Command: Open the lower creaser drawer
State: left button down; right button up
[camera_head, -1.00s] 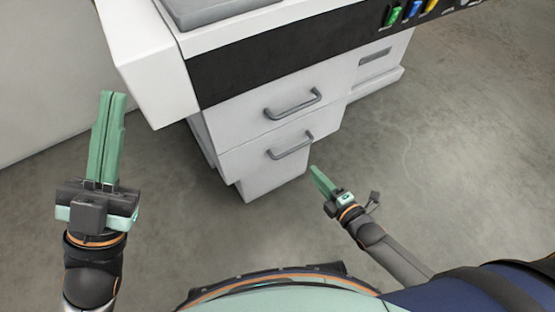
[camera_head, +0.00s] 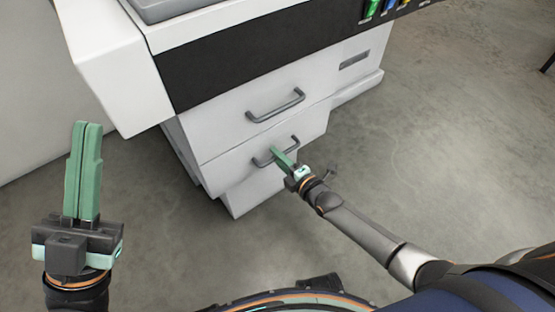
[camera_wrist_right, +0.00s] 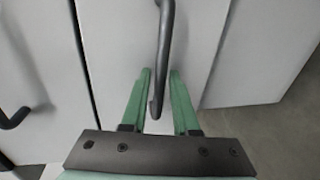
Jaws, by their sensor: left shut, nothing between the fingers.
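The white creaser has two drawers with grey bar handles. The lower drawer (camera_head: 235,168) has its handle (camera_head: 262,161) partly hidden behind my right gripper (camera_head: 276,152). In the right wrist view, the lower handle (camera_wrist_right: 165,45) runs between the two green fingers of my right gripper (camera_wrist_right: 161,74), near the handle's end. These fingers are apart, with a gap visible on both sides of the bar. The upper drawer (camera_head: 225,130) and its handle (camera_head: 275,105) are above. My left gripper (camera_head: 87,128) is shut and empty, pointing up, away from the drawers.
The creaser's white side part (camera_head: 105,75) juts out at the left, near my left gripper. A black panel (camera_head: 240,65) with coloured buttons runs above the drawers. Grey floor (camera_head: 430,150) is clear to the right and in front. The upper handle also shows in the right wrist view (camera_wrist_right: 14,119).

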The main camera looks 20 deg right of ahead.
jog(key=shift+w, duration=0.2)
grip_shut()
dwell(1.4)
